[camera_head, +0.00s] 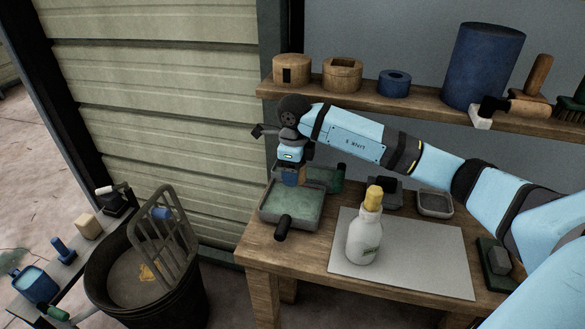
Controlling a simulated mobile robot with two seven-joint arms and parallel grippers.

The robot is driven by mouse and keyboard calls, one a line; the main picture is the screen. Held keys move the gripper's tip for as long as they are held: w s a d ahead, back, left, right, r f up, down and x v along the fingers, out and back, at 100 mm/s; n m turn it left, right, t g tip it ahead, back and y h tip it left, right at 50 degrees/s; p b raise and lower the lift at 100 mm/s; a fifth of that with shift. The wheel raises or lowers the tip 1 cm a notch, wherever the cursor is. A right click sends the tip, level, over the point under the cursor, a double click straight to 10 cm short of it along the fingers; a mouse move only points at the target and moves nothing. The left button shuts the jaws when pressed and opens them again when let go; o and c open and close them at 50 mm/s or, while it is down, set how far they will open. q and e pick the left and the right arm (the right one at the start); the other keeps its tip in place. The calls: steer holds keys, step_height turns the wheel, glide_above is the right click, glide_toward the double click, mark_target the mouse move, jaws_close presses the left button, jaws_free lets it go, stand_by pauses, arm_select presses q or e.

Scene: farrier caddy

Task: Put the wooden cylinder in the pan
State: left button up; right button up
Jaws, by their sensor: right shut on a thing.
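My right gripper (292,176) comes in from the right and points down over the near pan. It is shut on a small brown piece, the wooden cylinder (300,173), mostly hidden by the fingers. The near pan (312,212) is a shallow grey tray with a greenish inside and a black handle toward the table's front edge. It sits at the left end of the wooden table. The gripper tip shows just above the pan's back part; I cannot tell whether the cylinder touches the pan. My left gripper is not in view.
A white bottle with a yellow cap (364,232) stands on a grey mat (430,262) right of the pan. A second green pan (325,180) lies behind. A shelf (430,107) holding wooden and blue items runs above. A black bin (180,300) stands at lower left.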

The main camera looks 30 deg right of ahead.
mark_target(293, 207)
steer(key=shift+f+b, duration=0.6)
steer(key=shift+f, duration=0.25)
step_height(293, 207, down, 7)
steer(key=b, duration=0.4)
steer(key=shift+f+b, duration=0.25)
steer(key=shift+b, duration=0.1)
steer(key=shift+f, duration=0.2)
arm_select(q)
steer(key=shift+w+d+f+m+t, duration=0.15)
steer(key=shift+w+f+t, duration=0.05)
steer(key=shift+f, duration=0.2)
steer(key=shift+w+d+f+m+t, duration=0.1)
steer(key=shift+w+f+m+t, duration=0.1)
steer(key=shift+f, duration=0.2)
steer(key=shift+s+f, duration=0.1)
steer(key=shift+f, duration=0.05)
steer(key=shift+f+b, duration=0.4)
arm_select(e)
steer(key=shift+f, duration=0.55)
steer(key=o, duration=1.5)
